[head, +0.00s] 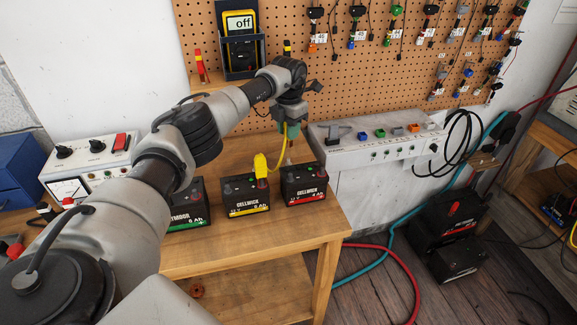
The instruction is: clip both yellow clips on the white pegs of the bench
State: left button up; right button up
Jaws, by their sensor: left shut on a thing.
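A yellow clip (260,164) sits at the top of the yellow-labelled battery (245,200); I cannot tell whether it grips a terminal. A yellow lead (281,152) curves from it up to my left gripper (289,137). My left gripper points down above the bench (260,257), just behind the batteries. It is shut on the lead's upper end. A second yellow clip is not clearly seen, being small or hidden there. I cannot make out white pegs on the bench. My right gripper is not in view.
A red-labelled battery (305,187) stands to the right, a green-labelled one (190,208) to the left, partly behind my arm. A white control panel (378,142) is at right. A pegboard (345,70) with a meter (240,35) rises behind. The bench front is bare.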

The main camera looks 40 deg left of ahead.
pick_arm(q)
jog(key=shift+f+b, duration=0.7)
jog(key=shift+f, duration=1.25)
jog(key=shift+f, duration=0.1)
jog(key=shift+f+b, duration=0.7)
jog(key=shift+f, duration=0.4)
jog(key=o, duration=0.8)
notch_tip(320, 180, up, 9)
jog(key=p, duration=0.6)
jog(key=shift+f+p, duration=0.1)
jog(key=shift+p, duration=0.3)
jog(key=shift+f, duration=0.1)
